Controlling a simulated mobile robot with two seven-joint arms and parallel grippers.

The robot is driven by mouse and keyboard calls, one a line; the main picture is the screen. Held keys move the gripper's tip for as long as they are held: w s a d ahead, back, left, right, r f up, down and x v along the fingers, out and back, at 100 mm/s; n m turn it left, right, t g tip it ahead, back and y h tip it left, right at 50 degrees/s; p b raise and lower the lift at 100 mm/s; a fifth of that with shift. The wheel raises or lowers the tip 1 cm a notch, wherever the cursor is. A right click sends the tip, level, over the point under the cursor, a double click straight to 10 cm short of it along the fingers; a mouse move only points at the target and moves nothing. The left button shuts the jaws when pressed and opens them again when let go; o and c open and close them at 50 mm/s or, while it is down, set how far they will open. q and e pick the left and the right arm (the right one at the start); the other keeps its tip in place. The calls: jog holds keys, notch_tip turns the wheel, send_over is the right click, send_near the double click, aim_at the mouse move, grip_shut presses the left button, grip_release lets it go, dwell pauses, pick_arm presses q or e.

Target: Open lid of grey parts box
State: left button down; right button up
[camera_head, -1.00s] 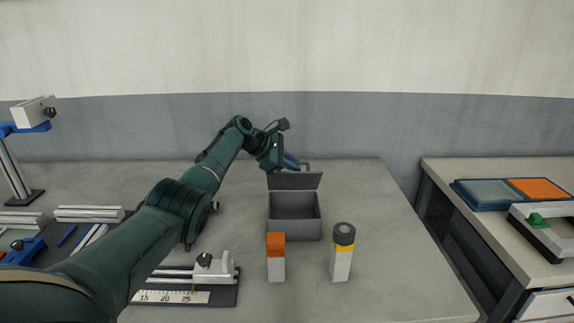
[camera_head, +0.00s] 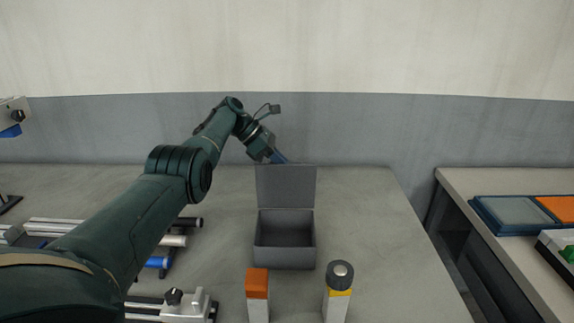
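The grey parts box (camera_head: 285,257) stands on the table in the middle, and its inside looks empty. Its lid (camera_head: 286,186) stands upright along the box's back edge, so the box is open. My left gripper (camera_head: 278,158) is behind and just left of the lid's top edge. Its fingers are small and partly hidden by the lid, so I cannot tell whether they are open or touching it. My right gripper is out of view.
An orange-topped white block (camera_head: 257,283) and a dark-capped bottle-like piece (camera_head: 338,290) stand in front of the box. A splicer-like device with rails (camera_head: 185,306) lies front left. A second table (camera_head: 480,185) with a blue tray (camera_head: 490,228) is right. The table right of the box is clear.

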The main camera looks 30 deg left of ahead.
pick_arm(q)
jog(key=shift+f, duration=0.15)
dwell(0.3)
jog(key=c, duration=1.8)
grip_release()
jog(key=shift+a, duration=0.1)
notch_tip(320, 180, up, 10)
jog(key=shift+r+p, duration=0.1)
jog(key=shift+p, duration=0.25)
